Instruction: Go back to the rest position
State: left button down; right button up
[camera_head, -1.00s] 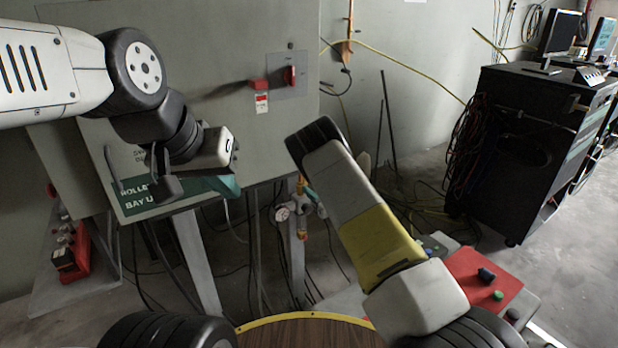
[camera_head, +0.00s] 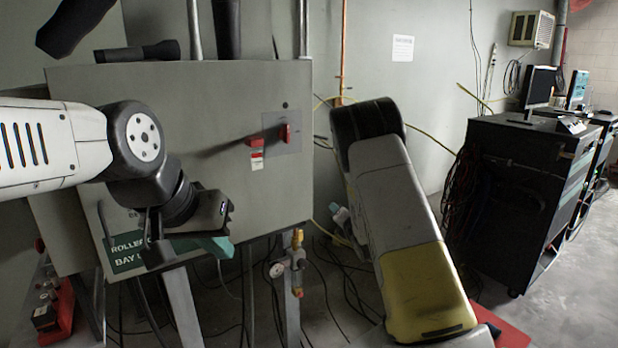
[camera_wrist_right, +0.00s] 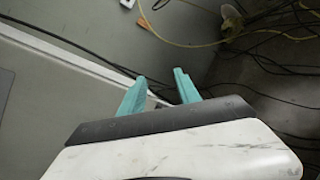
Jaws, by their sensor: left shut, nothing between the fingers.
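My left arm comes in from the left in the head view. My left gripper (camera_head: 216,247) hangs in front of the lower part of the grey cabinet, its teal fingers together with nothing seen between them. My right arm (camera_head: 395,215), grey and yellow, rises from the lower right to a dark joint at the middle of the head view. The right gripper is not clearly seen there. In the right wrist view my right gripper (camera_wrist_right: 160,76) has its two teal fingers apart, with nothing between them.
The grey cabinet (camera_head: 205,95) with a red switch (camera_head: 284,134) stands close behind my left gripper. A gauge with a brass valve (camera_head: 295,265) is below it. A black equipment cart (camera_head: 520,190) stands at the right. Cables lie on the floor; the floor at far right is clear.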

jog(key=s+d+r+m+g+h, duration=0.1)
jog(key=s+d+r+m+g, duration=0.15)
jog(key=s+r+m, duration=0.55)
jog(key=s+d+r+m+g+h, duration=0.1)
jog(key=s+d+r+m+g, duration=0.15)
jog(key=s+r+m, duration=0.55)
jog(key=s+a+r+m+g, duration=0.1)
jog(key=s+m+g, duration=0.3)
jog(key=s+m, duration=0.8)
jog(key=s+r, duration=0.1)
jog(key=s, duration=1.5)
jog(key=shift+s+m+y, duration=0.15)
jog(key=shift+m+y, duration=0.25)
